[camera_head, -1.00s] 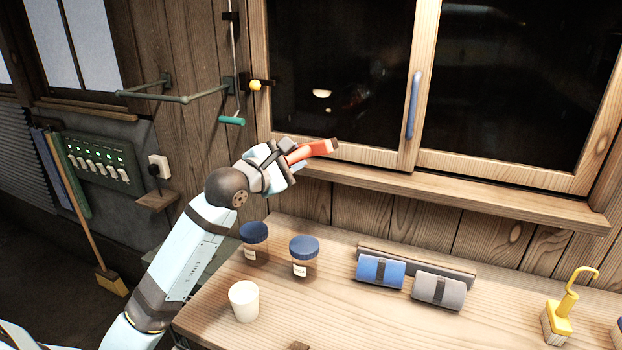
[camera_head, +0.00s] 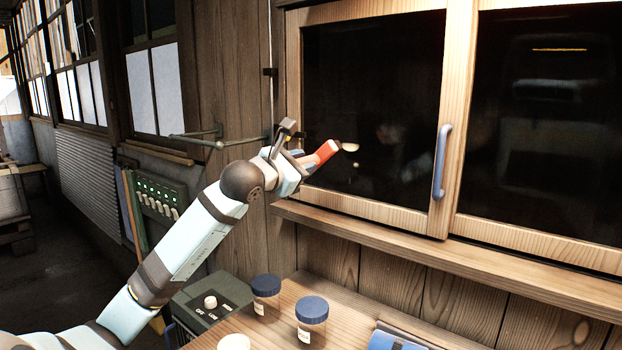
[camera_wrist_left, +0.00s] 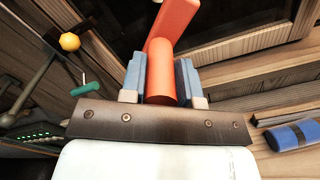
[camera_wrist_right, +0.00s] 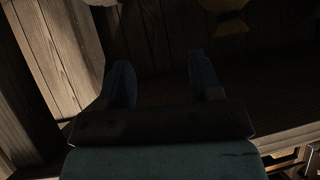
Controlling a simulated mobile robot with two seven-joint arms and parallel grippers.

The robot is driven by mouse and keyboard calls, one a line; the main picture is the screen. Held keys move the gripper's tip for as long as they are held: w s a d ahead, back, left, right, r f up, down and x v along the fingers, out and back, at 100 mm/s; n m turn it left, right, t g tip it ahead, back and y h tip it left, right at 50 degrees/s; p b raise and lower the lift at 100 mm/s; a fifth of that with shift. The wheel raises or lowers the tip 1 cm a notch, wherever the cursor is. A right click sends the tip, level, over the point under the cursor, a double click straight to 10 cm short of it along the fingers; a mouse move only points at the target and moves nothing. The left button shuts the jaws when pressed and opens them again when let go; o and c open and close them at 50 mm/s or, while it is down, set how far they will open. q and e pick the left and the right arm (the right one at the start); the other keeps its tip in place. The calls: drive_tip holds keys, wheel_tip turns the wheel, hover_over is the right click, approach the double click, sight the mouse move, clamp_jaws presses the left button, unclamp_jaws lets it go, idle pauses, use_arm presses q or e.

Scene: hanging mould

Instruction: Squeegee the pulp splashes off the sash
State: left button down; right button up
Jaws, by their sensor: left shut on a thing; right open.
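The sash (camera_head: 370,205) is a pale wooden frame around dark glass, with a blue upright handle (camera_head: 441,163). My left gripper (camera_head: 303,161) is shut on a red-orange squeegee (camera_head: 324,153) in front of the left part of the sash. The left wrist view shows the orange grip (camera_wrist_left: 162,75) between the blue fingers. I cannot tell whether the squeegee touches the glass. A pale spot shows on the glass beside it; I cannot tell if it is a splash or a reflection. My right gripper (camera_wrist_right: 160,85) is open and empty in the dark right wrist view.
A wooden ledge (camera_head: 450,248) runs below the sash. Two blue-lidded jars (camera_head: 311,322) stand on the bench below, near a dark box with a knob (camera_head: 211,303). A green wall rail (camera_head: 215,143) is close behind the left arm.

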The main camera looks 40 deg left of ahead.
sight(314, 154)
use_arm(q)
drive_tip(key=shift+w+a+r+p, duration=0.15)
drive_tip(key=shift+w+p, duration=0.2)
drive_tip(key=shift+p, duration=0.05)
drive_tip(key=shift+w+a+r+p, duration=0.1)
drive_tip(key=shift+w+p, duration=0.25)
drive_tip(key=w+p, duration=0.1)
drive_tip(key=w, duration=0.1)
drive_tip(key=shift+w+a+p, duration=0.1)
drive_tip(key=shift+w+p, duration=0.2)
drive_tip(key=shift+p, duration=0.1)
drive_tip(key=shift+w, duration=0.35)
drive_tip(key=shift+w+a+f+p, duration=0.1)
drive_tip(key=shift+w+f+p, duration=0.1)
drive_tip(key=shift+w+p, duration=0.3)
use_arm(e)
drive_tip(key=shift+s+d+r, duration=0.1)
drive_tip(key=shift+s+r, duration=0.1)
drive_tip(key=shift+r, duration=0.55)
drive_tip(key=shift+s+r, duration=0.15)
drive_tip(key=shift+r, duration=0.55)
use_arm(q)
drive_tip(key=shift+w+a, duration=0.1)
drive_tip(key=shift+w, duration=0.95)
use_arm(e)
drive_tip(key=shift+f, duration=0.1)
